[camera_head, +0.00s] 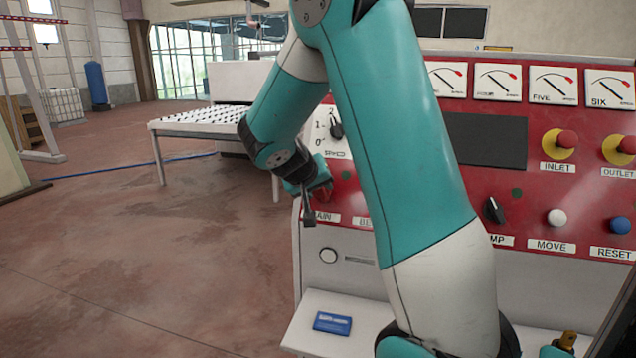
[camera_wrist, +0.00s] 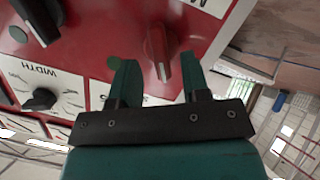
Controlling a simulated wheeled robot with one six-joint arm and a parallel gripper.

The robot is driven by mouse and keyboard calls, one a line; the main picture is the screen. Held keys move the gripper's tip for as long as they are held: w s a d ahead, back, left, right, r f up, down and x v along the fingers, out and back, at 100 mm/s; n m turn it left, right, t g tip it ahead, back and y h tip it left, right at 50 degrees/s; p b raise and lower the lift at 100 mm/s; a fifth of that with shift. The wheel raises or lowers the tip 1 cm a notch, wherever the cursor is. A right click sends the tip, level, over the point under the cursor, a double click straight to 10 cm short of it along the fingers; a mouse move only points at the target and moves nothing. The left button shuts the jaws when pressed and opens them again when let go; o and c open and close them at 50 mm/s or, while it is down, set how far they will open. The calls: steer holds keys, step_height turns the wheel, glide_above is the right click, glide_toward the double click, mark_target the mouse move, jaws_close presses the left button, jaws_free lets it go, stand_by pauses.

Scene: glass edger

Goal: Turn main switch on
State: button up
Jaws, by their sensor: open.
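The main switch (camera_wrist: 160,54) is a red-faced rotary knob on the red control panel, seen in the wrist view. My gripper (camera_wrist: 158,66) is open, with one teal finger on each side of the knob. A gap shows between the knob and each finger, so it is not gripped. In the head view my gripper (camera_head: 322,188) is at the panel's left end, just above the partly covered "MAIN" label (camera_head: 325,217). It hides most of the switch there.
A dark knob (camera_wrist: 40,15) and the width dial (camera_wrist: 42,98) are near the switch. The panel (camera_head: 400,180) also carries inlet and outlet buttons, gauges and a dark screen. A blue object (camera_head: 332,323) lies on the ledge below. Open floor is at left.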

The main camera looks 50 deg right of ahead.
steer(key=shift+x, duration=0.8)
jaws_close()
steer(key=shift+a, duration=0.15)
